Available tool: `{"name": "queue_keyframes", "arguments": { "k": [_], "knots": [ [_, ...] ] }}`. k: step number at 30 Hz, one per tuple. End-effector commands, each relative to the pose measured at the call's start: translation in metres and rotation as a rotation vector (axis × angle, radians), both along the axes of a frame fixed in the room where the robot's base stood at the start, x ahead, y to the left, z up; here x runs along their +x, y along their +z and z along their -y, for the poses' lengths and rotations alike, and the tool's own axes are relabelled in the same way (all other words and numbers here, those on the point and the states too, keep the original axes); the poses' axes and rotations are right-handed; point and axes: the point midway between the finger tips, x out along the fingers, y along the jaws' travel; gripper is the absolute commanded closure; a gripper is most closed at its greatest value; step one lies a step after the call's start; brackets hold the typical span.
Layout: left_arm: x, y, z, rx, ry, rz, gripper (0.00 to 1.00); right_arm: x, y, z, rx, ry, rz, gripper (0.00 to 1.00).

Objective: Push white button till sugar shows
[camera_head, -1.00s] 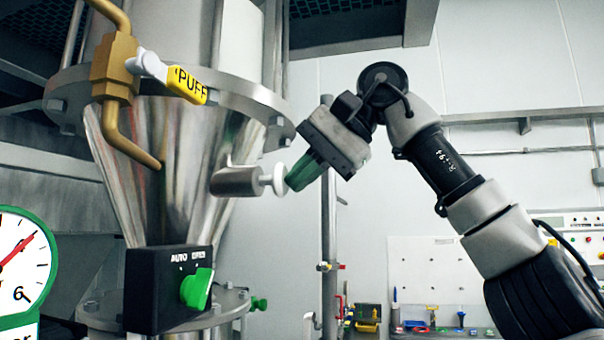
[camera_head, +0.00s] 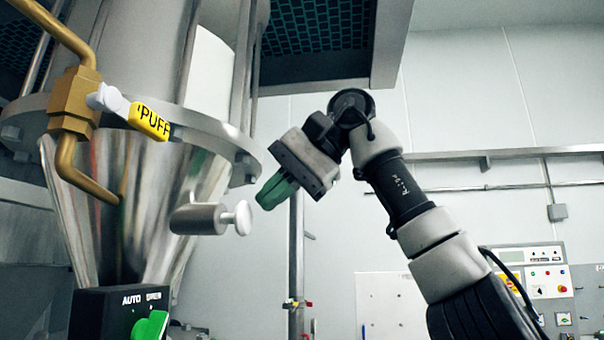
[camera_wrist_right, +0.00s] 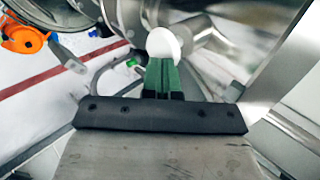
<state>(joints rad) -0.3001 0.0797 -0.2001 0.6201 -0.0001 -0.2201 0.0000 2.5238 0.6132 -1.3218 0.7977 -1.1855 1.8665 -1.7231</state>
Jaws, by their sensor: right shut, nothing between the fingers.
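The white button (camera_head: 243,217) is a round knob on the end of a grey metal cylinder (camera_head: 198,219) that sticks out of the side of the shiny steel cone (camera_head: 150,195). My right gripper (camera_head: 268,196) has green fingers, shut and empty. In the head view its tips are just to the right of and slightly above the button, with a small gap. In the right wrist view the white button (camera_wrist_right: 163,44) shows just beyond the green fingertips (camera_wrist_right: 161,68). I cannot tell the exact distance there. My left gripper is not in view. No sugar is visible.
A brass valve (camera_head: 75,103) with a yellow PUFF handle (camera_head: 150,121) is at the upper left. A black AUTO switch box (camera_head: 95,315) with a green knob (camera_head: 150,326) is below the cone. A vertical pole (camera_head: 296,250) stands behind my gripper.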

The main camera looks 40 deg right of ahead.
Motion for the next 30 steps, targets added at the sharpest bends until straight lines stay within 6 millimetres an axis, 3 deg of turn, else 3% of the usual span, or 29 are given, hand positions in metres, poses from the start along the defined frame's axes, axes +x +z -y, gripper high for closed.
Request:
{"name": "queue_keyframes", "arguments": {
  "k": [6,12,30],
  "knots": [
    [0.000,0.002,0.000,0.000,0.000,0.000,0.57,-0.027,0.030,0.023,0.004,-0.002,0.001,1.00],
    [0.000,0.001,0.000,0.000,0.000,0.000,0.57,-0.035,0.039,0.031,0.000,-0.002,-0.005,1.00],
    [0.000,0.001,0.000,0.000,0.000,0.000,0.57,-0.041,0.044,0.036,0.002,-0.001,0.000,1.00]
  ]
}}
